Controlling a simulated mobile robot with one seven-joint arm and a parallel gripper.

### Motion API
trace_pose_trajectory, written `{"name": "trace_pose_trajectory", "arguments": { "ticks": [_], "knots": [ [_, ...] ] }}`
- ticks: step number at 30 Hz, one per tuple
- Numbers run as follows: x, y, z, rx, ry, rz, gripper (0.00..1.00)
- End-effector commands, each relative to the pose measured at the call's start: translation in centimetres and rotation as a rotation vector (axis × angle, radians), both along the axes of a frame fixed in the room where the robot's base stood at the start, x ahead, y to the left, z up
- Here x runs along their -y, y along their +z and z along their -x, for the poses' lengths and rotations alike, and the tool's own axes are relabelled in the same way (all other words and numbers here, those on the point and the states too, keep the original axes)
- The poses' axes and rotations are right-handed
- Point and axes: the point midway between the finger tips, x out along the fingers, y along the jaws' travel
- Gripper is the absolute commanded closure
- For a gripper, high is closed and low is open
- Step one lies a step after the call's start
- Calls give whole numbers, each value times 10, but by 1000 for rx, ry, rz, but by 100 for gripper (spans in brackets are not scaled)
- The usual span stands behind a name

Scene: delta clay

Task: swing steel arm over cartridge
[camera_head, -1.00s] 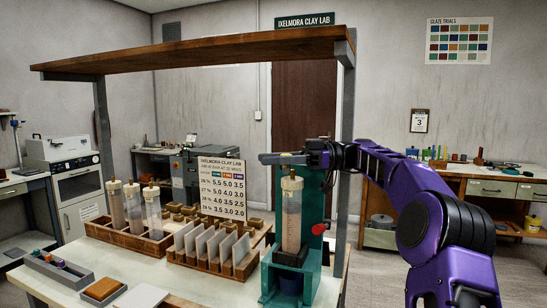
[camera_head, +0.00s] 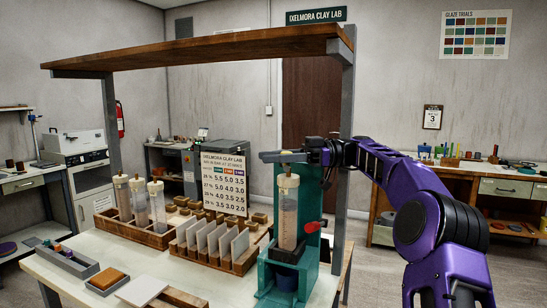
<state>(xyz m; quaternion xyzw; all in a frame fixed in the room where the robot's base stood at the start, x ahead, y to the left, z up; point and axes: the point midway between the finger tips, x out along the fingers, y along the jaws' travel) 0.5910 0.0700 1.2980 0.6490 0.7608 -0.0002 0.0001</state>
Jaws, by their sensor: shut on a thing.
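The clear cartridge (camera_head: 288,213) with tan filling and a cream cap stands upright in the teal press (camera_head: 310,205) at the table's right end. The grey steel arm (camera_head: 284,157) lies level just above the cartridge's cap, pointing left. My gripper (camera_head: 314,153) is at the steel arm's right part, at the top of the press, and is shut on it. The fingertips are small and dark here, so the exact grip is hard to see. Whether the steel arm touches the cap cannot be told.
A wooden rack (camera_head: 142,232) holds more cartridges at left. A divided wooden tray (camera_head: 207,260) with pale tiles stands beside the press. A wooden shelf (camera_head: 200,50) spans above on grey posts. A red knob (camera_head: 313,227) sticks out of the press's right side.

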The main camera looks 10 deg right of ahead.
Motion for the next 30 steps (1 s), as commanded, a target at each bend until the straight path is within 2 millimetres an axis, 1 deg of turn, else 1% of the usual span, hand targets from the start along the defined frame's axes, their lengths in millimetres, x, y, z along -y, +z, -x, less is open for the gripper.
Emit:
{"name": "trace_pose_trajectory", "arguments": {
  "ticks": [1, 5, 6, 10, 11, 19, 22, 26, 30],
  "knots": [
    [0, 4, 0, 5, -4, -5, 100],
    [0, 3, 0, 5, -3, -5, 100],
    [0, 3, 0, 5, -3, -5, 61],
    [0, 2, 0, 3, -2, -4, 37],
    [0, 2, 0, 4, -2, -3, 36],
    [0, 1, 0, 1, 0, -1, 36],
    [6, 1, -1, 1, -2, -1, 36],
    [24, 2, -5, 2, -3, -2, 36],
    [53, 3, -9, 2, -5, -3, 36]
  ]
}}
